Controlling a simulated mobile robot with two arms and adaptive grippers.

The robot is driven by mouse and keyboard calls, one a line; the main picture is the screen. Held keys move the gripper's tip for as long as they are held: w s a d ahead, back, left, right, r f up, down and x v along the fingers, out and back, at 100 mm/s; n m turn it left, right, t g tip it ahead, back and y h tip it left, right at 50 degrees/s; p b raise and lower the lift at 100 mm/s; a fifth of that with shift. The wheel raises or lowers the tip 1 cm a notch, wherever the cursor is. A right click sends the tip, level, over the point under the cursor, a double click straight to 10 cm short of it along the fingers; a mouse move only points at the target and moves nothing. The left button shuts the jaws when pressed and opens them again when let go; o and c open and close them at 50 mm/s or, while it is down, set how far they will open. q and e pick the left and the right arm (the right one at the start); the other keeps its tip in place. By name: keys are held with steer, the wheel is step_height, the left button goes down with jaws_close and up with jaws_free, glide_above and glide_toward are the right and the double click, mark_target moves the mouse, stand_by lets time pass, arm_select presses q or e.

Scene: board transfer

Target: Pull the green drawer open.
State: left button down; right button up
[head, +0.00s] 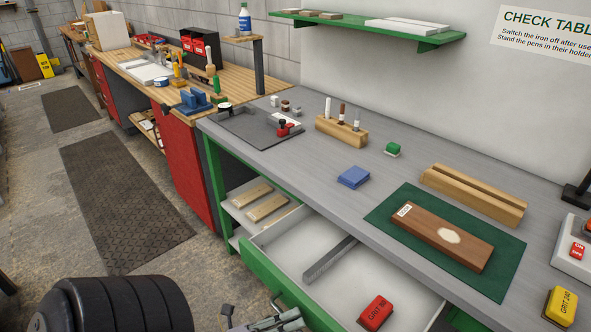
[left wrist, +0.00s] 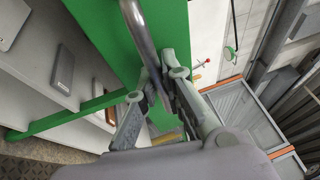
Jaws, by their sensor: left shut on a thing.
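The green drawer (head: 262,276) under the grey workbench stands pulled out, its white inside showing. A grey metal strip (head: 330,259) and a red grit block (head: 375,312) lie in it. My left gripper (head: 268,318) is at the drawer's front, low in the head view and partly cut off by the frame's bottom edge. In the left wrist view my left gripper (left wrist: 163,76) is shut on the curved metal handle (left wrist: 138,27) in front of the green drawer front (left wrist: 95,30). My right gripper is not in view.
On the workbench lie a green mat (head: 500,278) with a brown wooden board (head: 442,236), a blue block (head: 354,177) and a slotted wooden block (head: 474,195). A yellow grit block (head: 561,306) is at right. Open shelves (head: 262,203) with boards are left of the drawer. Floor with dark mats is at left.

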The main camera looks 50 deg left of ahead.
arm_select(q)
steer(key=c, duration=2)
jaws_free()
steer(key=shift+o, duration=0.2)
steer(key=v, duration=1.2)
